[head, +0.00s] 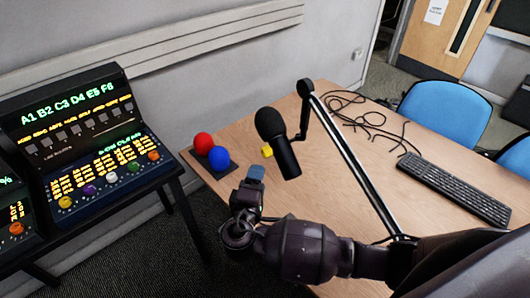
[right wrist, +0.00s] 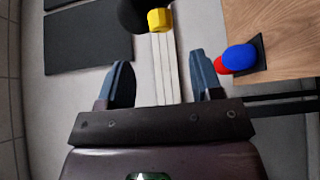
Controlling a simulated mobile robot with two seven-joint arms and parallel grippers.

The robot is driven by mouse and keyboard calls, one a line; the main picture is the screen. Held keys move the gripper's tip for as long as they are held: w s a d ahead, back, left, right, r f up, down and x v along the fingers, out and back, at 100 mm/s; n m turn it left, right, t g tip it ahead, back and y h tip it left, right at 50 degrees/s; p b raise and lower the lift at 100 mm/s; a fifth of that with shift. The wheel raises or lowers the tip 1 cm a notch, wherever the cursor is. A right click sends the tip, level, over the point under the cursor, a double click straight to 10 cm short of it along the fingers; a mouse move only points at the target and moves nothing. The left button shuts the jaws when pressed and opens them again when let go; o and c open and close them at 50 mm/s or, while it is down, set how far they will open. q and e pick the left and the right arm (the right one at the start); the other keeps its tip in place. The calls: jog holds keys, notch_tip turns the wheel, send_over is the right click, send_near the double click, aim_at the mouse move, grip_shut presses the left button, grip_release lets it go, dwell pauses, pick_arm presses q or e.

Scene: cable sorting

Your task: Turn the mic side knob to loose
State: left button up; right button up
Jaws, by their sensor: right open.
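The black microphone (head: 276,142) hangs tilted from a boom arm (head: 347,158) over the wooden table. Its yellow side knob (head: 267,151) is on the mic's left side. In the right wrist view the yellow knob (right wrist: 159,20) sits against the dark mic, ahead of the jaws and slightly left of their middle line. My right gripper (head: 255,173) is just below and left of the knob in the head view. In the wrist view its blue fingers (right wrist: 164,82) are wide apart with nothing between them. The knob is apart from the fingers. My left gripper is out of view.
A red ball (head: 203,143) and a blue ball (head: 219,157) sit on a dark base at the wooden table's (head: 240,130) left corner. A lit control panel (head: 98,140) stands left. A keyboard (head: 454,190) and loose cables (head: 362,118) lie right and behind.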

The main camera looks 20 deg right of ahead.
aim_at(264, 154)
jog(key=p+x, duration=0.1)
jog(key=x, duration=0.8)
jog(key=shift+w, duration=0.1)
jog(key=shift+c, duration=0.4)
jog(key=c, duration=0.8)
jog(key=shift+r+n+g+y, duration=0.2)
jog(key=shift+n+g+y, duration=0.6)
jog(key=shift+n+g, duration=1.05)
jog(key=shift+c, duration=0.2)
jog(key=o, duration=0.9)
jog(key=shift+a, duration=0.1)
jog(key=v, duration=1)
jog(key=shift+s+a+r+b, duration=0.2)
jog(key=shift+s+b, duration=0.05)
jog(key=shift+b, duration=0.05)
